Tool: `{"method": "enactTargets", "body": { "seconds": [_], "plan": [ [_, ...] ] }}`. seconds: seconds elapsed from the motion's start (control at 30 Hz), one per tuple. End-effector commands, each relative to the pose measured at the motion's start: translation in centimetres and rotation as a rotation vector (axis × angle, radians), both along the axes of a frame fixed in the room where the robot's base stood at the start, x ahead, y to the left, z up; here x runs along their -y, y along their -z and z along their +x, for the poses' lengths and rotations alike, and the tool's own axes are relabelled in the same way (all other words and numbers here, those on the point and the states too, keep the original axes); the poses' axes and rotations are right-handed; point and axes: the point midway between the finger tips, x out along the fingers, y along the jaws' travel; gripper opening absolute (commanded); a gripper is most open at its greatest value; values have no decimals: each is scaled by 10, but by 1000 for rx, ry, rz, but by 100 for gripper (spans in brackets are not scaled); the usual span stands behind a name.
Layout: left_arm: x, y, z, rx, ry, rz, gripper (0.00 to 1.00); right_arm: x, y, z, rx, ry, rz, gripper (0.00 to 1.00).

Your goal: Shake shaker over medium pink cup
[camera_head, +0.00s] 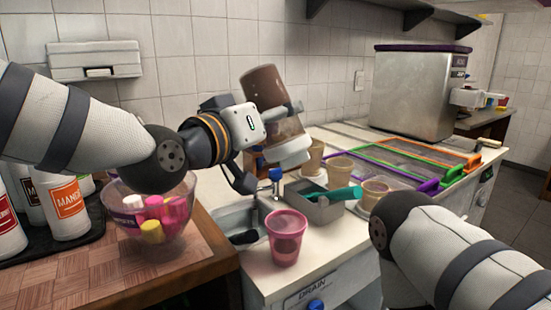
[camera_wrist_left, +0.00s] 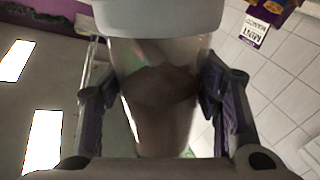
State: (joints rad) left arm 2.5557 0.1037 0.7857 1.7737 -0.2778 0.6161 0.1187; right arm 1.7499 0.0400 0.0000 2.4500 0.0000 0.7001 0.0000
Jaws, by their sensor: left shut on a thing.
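A clear shaker with brown contents and a white lid (camera_head: 272,100) is held in my left gripper (camera_head: 285,110). It is tilted, with the white lid at the lower end, above and just behind the pink cup. In the left wrist view the shaker (camera_wrist_left: 160,95) sits between both fingers of my left gripper (camera_wrist_left: 160,100). The pink cup (camera_head: 287,240) stands upright on the white counter, below and in front of the shaker, apart from it.
A grey container (camera_head: 318,208) with a green-handled tool sits right behind the cup. Several tan cups (camera_head: 375,190) stand behind. A glass bowl (camera_head: 150,243) of coloured items and white bottles (camera_head: 66,207) are at left. Framed trays (camera_head: 430,160) lie at back right.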

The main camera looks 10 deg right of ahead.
Motion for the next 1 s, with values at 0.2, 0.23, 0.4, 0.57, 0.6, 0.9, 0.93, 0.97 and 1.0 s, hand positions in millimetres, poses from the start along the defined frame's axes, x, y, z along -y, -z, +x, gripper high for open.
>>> {"method": "enactTargets", "body": {
  "seconds": [0.2, 0.23, 0.4, 0.57, 0.6, 0.9, 0.93, 0.97, 1.0],
  "plan": [
    [0, -1, 0, 3, 0, -2, 18, 0, 0, 0, 1, 0, 0, 40],
    [0, -1, 0, 3, 0, -2, 18, 0, 0, 0, 1, 0, 0, 40],
    [0, 50, 2, -15, 1, 1, 18, 0, 7, -8, -30, 0, 0, 40],
    [0, 83, 1, -8, 0, -2, 18, 0, 13, -15, -55, 0, 0, 40],
    [0, 83, 1, -4, 0, -1, 18, 0, 13, -14, -54, 0, 0, 40],
    [0, 79, 0, 3, 0, -2, 18, 0, 12, -13, -48, 0, 0, 40],
    [0, 79, 0, 3, 0, -2, 18, 0, 12, -13, -48, 0, 0, 40],
    [0, 79, 0, 3, 0, -2, 18, 0, 12, -13, -48, 0, 0, 40],
    [0, 79, 0, 3, 0, -2, 18, 0, 12, -13, -48, 0, 0, 40]
  ]
}}
